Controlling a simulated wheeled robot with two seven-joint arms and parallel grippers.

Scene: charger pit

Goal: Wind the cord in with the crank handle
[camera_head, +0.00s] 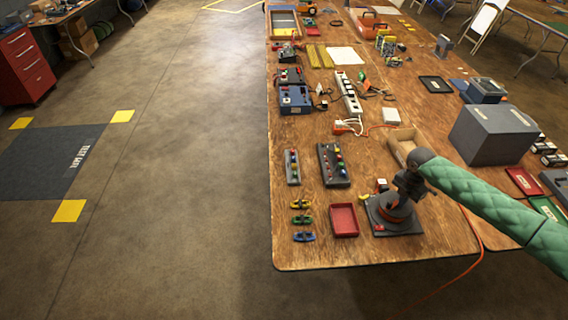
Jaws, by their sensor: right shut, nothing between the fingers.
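A cord reel (380,212) with a dark square base and a round body with orange on it stands near the front edge of the wooden table. My right arm, in a green quilted sleeve, comes in from the right. My right gripper (406,188) is over the reel, shut and empty. The gripper covers part of the reel's top. I cannot make out the crank handle, nor tell whether the gripper touches it. An orange cord (481,240) hangs over the table's front edge and runs to the floor. My left gripper is not in view.
Left of the reel are a red tray (343,220), a dark box with colored knobs (333,166) and several small colored clips (302,219). A grey box (493,135) stands at right. A white power strip (348,92) lies farther back.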

